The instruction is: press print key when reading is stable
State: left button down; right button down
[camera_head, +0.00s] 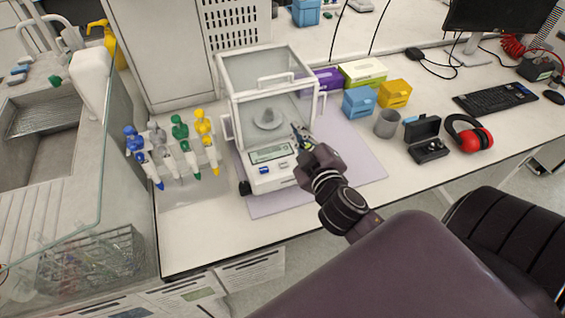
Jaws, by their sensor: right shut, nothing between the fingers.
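An analytical balance (268,174) with a glass draft shield (265,75) stands on a pale purple mat (350,160) on the bench. A grey object (268,117) sits on the round pan inside the shield. The balance's greenish display (268,153) is on its front panel, but its digits are too small to read. Blue and pale keys (272,169) lie below the display. My right gripper (299,137) is shut and empty, at the right side of the front panel by the shield's lower edge. I cannot tell whether it touches the balance. My left gripper is out of view.
Pipettes on a stand (175,150) are left of the balance. Blue (359,103) and yellow (394,94) boxes, a grey cup (387,124), an open black case (425,140) and red earmuffs (470,135) are to the right. The bench's front strip is clear.

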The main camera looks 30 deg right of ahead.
jog(key=w+a+r+n+t+y, duration=0.3)
jog(key=a+r+n+t+y, duration=0.1)
jog(key=a+r+n+y, duration=0.95)
jog(key=n+g+h, duration=0.6)
jog(key=n+g, duration=0.5)
jog(key=n, duration=0.2)
send_over(286, 164)
notch_tip(286, 164, down, 15)
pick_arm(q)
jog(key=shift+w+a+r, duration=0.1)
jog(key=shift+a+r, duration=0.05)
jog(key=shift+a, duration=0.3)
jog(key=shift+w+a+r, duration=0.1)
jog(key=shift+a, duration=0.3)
pick_arm(e)
jog(key=shift+m, duration=0.25)
jog(key=shift+f, duration=0.15)
